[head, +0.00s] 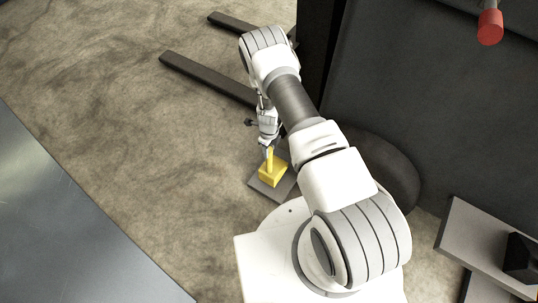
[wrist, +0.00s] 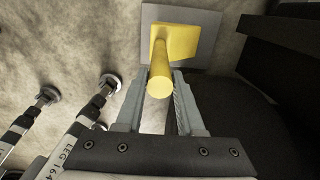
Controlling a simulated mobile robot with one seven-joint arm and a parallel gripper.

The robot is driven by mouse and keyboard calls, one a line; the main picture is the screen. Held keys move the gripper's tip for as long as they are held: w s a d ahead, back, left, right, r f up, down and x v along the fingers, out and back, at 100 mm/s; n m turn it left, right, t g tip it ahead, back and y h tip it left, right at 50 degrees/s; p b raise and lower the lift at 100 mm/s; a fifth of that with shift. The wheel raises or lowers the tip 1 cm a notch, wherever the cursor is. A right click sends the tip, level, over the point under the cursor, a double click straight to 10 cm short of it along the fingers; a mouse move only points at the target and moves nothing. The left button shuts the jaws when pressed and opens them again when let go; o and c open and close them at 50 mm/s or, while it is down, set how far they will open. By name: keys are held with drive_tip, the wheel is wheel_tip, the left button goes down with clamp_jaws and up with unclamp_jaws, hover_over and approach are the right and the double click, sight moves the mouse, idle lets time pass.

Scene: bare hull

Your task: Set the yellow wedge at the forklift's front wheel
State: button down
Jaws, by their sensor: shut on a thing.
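The yellow wedge (head: 272,174) is a block with an upright round handle (wrist: 161,82). In the wrist view its yellow block (wrist: 183,44) is over a grey square plate (wrist: 150,16) on the floor. The plate also shows in the head view (head: 262,188). I cannot tell whether the wedge touches the plate. My gripper (head: 268,150) is above the wedge, its two fingers (wrist: 160,98) shut on the handle. The forklift's dark front wheel (head: 392,165) is right of the wedge, partly hidden by my arm.
The forklift's dark body (head: 430,100) fills the right side. Its two forks (head: 205,75) lie low at upper left. A grey step (head: 480,245) is at lower right. A smooth grey surface (head: 70,220) is at lower left. Concrete floor (head: 130,110) left of the wedge is clear.

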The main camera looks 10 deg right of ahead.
drive_tip(key=shift+w+f+b, duration=0.1)
drive_tip(key=shift+f+b, duration=0.35)
drive_tip(key=shift+f, duration=1.35)
drive_tip(key=c, duration=0.5)
unclamp_jaws()
